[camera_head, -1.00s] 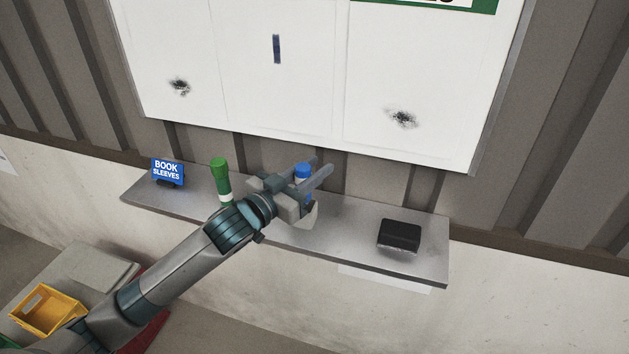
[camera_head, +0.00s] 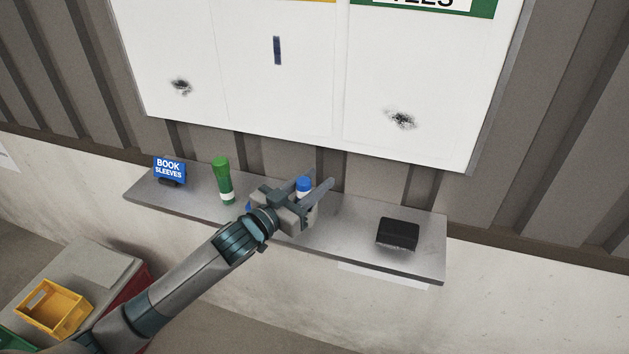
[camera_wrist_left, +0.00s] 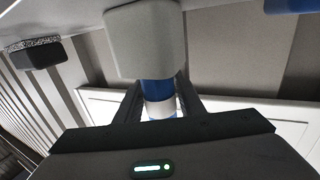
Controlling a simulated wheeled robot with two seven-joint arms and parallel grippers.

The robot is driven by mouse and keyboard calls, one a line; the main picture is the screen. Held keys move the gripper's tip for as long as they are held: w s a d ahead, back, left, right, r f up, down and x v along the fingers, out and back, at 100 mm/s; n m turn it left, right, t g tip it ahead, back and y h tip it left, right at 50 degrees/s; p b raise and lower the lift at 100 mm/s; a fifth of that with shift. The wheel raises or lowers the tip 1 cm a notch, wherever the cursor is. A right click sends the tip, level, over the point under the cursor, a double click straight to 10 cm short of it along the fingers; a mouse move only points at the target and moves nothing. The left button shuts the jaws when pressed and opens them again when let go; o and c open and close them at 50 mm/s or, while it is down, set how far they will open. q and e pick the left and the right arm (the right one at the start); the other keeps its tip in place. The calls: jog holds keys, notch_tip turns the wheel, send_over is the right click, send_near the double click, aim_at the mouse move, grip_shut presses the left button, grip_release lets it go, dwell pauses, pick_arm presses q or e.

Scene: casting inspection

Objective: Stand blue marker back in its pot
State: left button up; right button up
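The blue marker (camera_head: 304,184) is upright between the fingers of my left gripper (camera_head: 312,188), above the shelf's middle. In the left wrist view the blue marker (camera_wrist_left: 158,92) has a white band and sits between the two fingers of the left gripper (camera_wrist_left: 160,98), which look shut on it. A pale grey rounded block (camera_wrist_left: 145,40) hides its lower end; I cannot tell what that block is. A small blue thing (camera_head: 248,207), perhaps the pot, shows partly behind my left wrist. My right gripper is not in view.
The shelf (camera_head: 350,245) carries a green marker (camera_head: 222,178) standing left of my gripper, a blue sign (camera_head: 170,170) at its left end and a black block (camera_head: 398,234) at its right. A whiteboard (camera_head: 280,90) hangs behind. A yellow bin (camera_head: 55,305) is at lower left.

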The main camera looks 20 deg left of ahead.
pick_arm(q)
jog(key=shift+o, duration=0.7)
jog(key=shift+f+b, duration=0.1)
jog(key=shift+b, duration=0.35)
jog(key=b+v, duration=0.7)
jog(key=v, duration=1)
jog(key=shift+s+r, duration=0.2)
jog(key=shift+r, duration=0.2)
jog(key=shift+a+f, duration=0.1)
